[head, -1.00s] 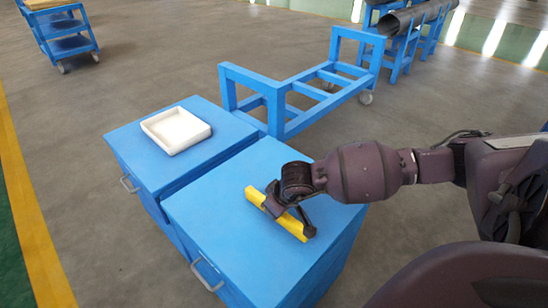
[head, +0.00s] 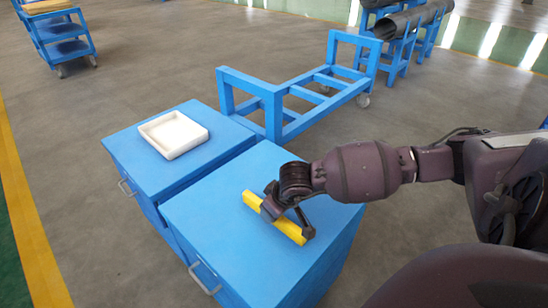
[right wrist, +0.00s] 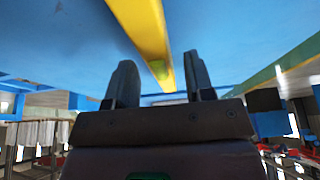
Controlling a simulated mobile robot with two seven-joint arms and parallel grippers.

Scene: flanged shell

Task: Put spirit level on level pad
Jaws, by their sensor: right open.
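The spirit level (head: 253,201) is a yellow bar lying on top of the nearer blue cabinet. It also shows in the right wrist view (right wrist: 140,25), with a greenish vial spot on it. My right gripper (head: 287,216) is low over the level and hides its middle. In the right wrist view, its open fingers (right wrist: 160,82) stand apart with the bar running between them; contact cannot be told. No separately marked level pad is clear; a white shallow square tray (head: 146,127) sits on the farther-left blue cabinet. My left gripper is not in view.
The nearer cabinet top (head: 215,232) is otherwise clear. The left cabinet (head: 135,165) stands beside it across a narrow gap. A blue frame cart (head: 275,110) is behind. Pipes on blue stands (head: 415,18) and another blue cart (head: 65,40) are farther back.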

